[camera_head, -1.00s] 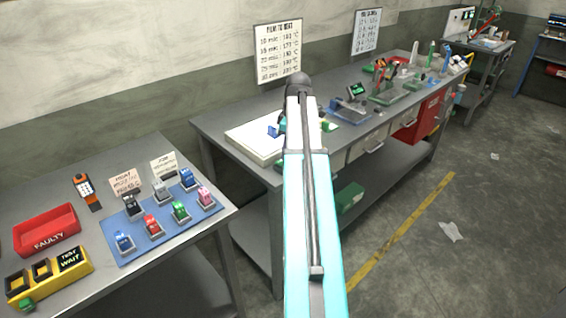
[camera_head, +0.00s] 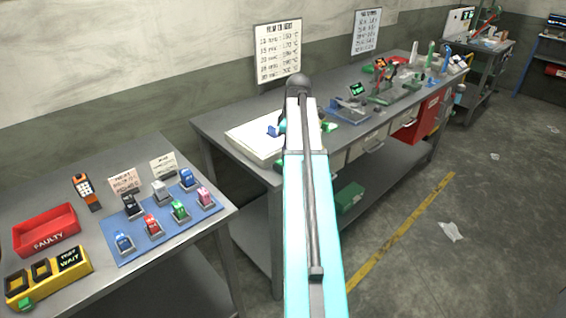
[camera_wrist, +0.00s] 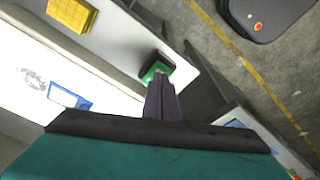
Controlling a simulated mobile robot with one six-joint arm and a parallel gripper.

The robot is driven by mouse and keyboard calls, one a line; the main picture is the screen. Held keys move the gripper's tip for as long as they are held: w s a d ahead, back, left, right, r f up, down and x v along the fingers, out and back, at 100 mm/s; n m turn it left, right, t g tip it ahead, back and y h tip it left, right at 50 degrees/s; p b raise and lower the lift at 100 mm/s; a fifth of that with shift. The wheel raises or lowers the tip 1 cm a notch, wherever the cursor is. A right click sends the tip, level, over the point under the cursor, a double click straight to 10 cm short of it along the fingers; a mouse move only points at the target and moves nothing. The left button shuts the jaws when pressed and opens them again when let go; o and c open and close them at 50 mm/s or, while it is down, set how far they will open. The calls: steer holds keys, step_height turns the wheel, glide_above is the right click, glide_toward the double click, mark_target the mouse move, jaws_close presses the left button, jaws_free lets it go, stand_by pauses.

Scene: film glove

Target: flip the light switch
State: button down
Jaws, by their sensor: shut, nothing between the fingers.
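A small switch-like block with a green part and a dark top (camera_wrist: 155,68) sits at the edge of the white panel (camera_wrist: 115,85) in the wrist view. I cannot tell for sure that it is the light switch, or which way it is set. My gripper (camera_wrist: 162,84) is shut and empty, with its dark fingertips right at the green part. I cannot tell whether they touch it. In the head view my arm hides the fingertips, and a bit of green (camera_head: 329,126) shows just right of it beside the white panel (camera_head: 250,140).
A blue piece (camera_wrist: 70,98) lies on the white panel, and a yellow block (camera_wrist: 72,13) is near it. Several tools and stands crowd the bench to the right. A nearer bench at left holds a red tray (camera_head: 46,232) and a blue mat (camera_head: 150,247). The floor at right is mostly clear.

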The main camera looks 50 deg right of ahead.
steer(key=shift+f, duration=0.75)
stand_by(0.8)
step_height(320, 180, up, 7)
steer(key=p, duration=0.4)
steer(key=shift+p, duration=0.3)
stand_by(0.6)
stand_by(0.7)
